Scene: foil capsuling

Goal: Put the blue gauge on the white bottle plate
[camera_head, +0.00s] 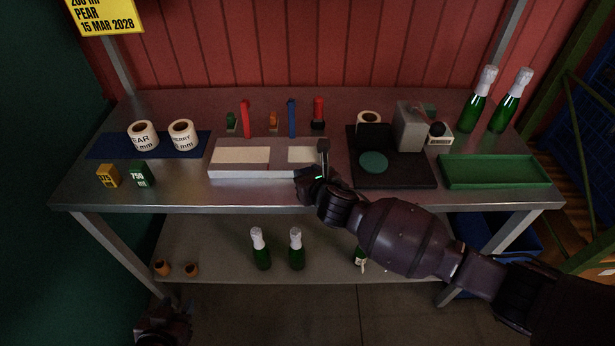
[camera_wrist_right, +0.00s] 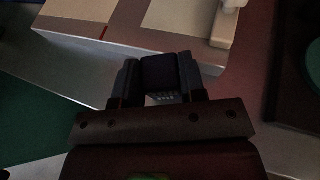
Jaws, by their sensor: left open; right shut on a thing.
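My right gripper (camera_wrist_right: 160,85) is shut on a dark, bluish block (camera_wrist_right: 160,70) with pale markings, which looks like the blue gauge. In the head view this gripper (camera_head: 311,180) is at the front right edge of the white bottle plate (camera_head: 265,174), and the block is too dark to make out. The white plate (camera_wrist_right: 90,37) is just beyond the block in the wrist view; contact between them cannot be told. My left gripper (camera_head: 165,325) is open, low at the left, below the tabletop and away from the plate.
Yellow (camera_head: 108,176) and green (camera_head: 142,174) gauge blocks stand at the left front. Paper rolls stand on a blue mat (camera_head: 103,148). Coloured upright pieces line the back. A black-based device (camera_head: 410,182) and a green tray (camera_head: 495,172) are right of the plate. Bottles stand at the back right.

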